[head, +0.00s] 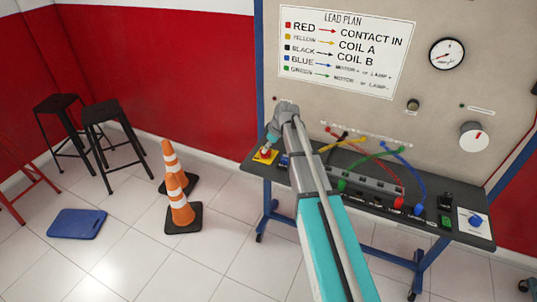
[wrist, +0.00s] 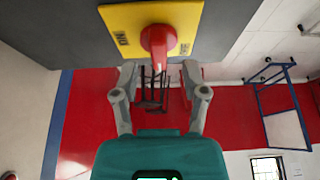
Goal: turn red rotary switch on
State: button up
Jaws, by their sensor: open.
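The red rotary switch (head: 266,152) sits on a yellow plate (head: 261,159) at the left end of the dark bench top. In the wrist view the red switch (wrist: 159,45) shows at top centre, its handle pointing down the picture across the plate (wrist: 119,18). Dark lettering is on the plate's left side. My gripper (wrist: 160,72) is open, its two fingers apart, one to each side of the handle's lower end. Nothing is held, and I cannot tell whether a finger touches the switch. In the head view my gripper (head: 271,138) is just above the switch.
A panel with a lead plan sign (head: 347,50), a gauge (head: 446,54) and a white knob (head: 474,137) stands behind the bench. Coloured leads (head: 372,149) and a blue knob (head: 475,221) are to the right. Cones (head: 180,203) and stools stand on the floor at left.

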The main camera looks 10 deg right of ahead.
jog(key=shift+b+x, duration=0.8)
jog(key=shift+x, duration=0.4)
